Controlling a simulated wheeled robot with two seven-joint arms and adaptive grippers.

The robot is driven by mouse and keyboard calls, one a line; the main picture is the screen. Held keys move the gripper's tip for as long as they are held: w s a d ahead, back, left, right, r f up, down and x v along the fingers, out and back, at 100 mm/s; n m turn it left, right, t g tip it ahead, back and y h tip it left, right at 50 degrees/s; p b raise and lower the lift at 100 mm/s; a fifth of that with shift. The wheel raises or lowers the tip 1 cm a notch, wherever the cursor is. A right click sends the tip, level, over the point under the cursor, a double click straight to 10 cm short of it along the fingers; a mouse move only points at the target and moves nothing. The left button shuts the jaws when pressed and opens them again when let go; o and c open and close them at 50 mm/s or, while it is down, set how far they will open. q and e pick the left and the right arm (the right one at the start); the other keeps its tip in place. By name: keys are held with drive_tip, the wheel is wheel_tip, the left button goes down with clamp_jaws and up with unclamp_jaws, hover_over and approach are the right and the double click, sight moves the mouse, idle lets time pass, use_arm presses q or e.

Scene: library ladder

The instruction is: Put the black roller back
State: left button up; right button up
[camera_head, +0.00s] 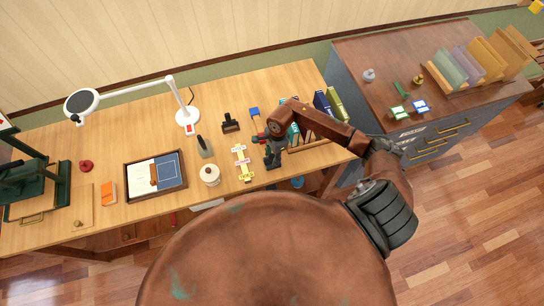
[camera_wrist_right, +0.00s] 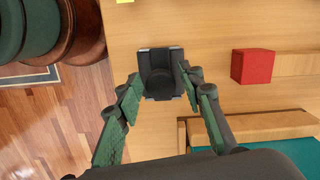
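A black piece with a rounded dark part in its middle, likely the black roller (camera_wrist_right: 160,74), lies on the desk near its front edge in the right wrist view. My right gripper (camera_wrist_right: 165,82) is open, with its green-padded fingers on either side of this piece; a gap shows beside each fingertip, and contact cannot be made out. In the head view my right gripper (camera_head: 272,156) reaches down over the desk and partly hides that spot. Another small black item, perhaps a stand (camera_head: 230,123), stands farther back on the desk. My left gripper is not in view.
A yellow-and-white item (camera_head: 242,163), a round jar (camera_head: 210,175) and a framed tray (camera_head: 156,199) stand to the left. A lamp (camera_head: 187,118) stands behind.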

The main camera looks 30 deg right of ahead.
drive_tip(key=shift+o, duration=0.5)
drive_tip(key=shift+r, duration=0.25)
wheel_tip(320, 180, up, 12)
drive_tip(key=d+b, duration=0.1)
drive_tip(key=shift+d+b, duration=0.25)
drive_tip(key=shift+b, duration=0.1)
drive_tip(key=shift+f, duration=0.15)
